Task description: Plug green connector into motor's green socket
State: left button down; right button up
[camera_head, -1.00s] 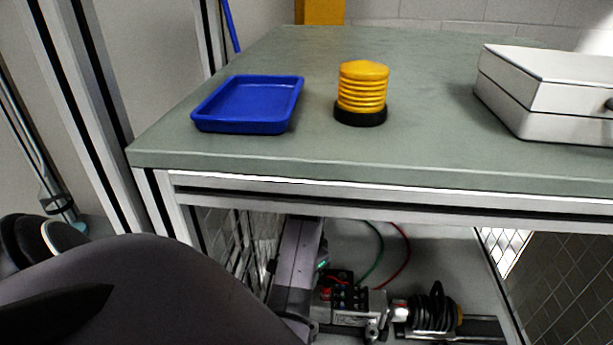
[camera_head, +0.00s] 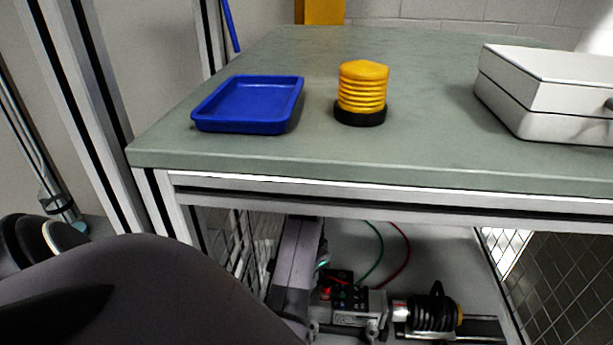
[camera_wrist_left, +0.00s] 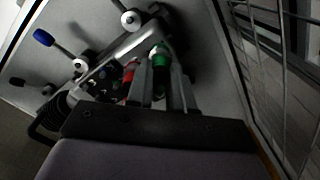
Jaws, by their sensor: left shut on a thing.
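In the left wrist view the green connector (camera_wrist_left: 160,58) sits between the two fingers of my left gripper (camera_wrist_left: 162,82), which is shut on it. A red connector (camera_wrist_left: 130,70) is just left of the fingers, by the motor's dark socket block (camera_wrist_left: 105,74). In the head view the motor block (camera_head: 350,301) is under the table, with a red plug (camera_head: 327,290) at its left end. My left forearm reaches down beside it and hides the gripper's jaws there. The green socket cannot be made out, nor whether the connector touches it. My right gripper is not in view.
The table (camera_head: 440,150) overhangs the motor and carries a blue tray (camera_head: 249,104), a yellow-and-black beacon (camera_head: 362,92) and a white case (camera_head: 550,93). Green and red cables (camera_head: 402,250) hang behind the motor. A wire mesh panel (camera_head: 237,242) stands left of my forearm.

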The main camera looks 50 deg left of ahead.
pick_arm(q)
jog(key=shift+f, duration=0.45)
dwell(0.4)
jog(key=c, duration=0.9)
grip_release()
jog(key=shift+r, duration=0.1)
jog(key=shift+r, duration=3.5)
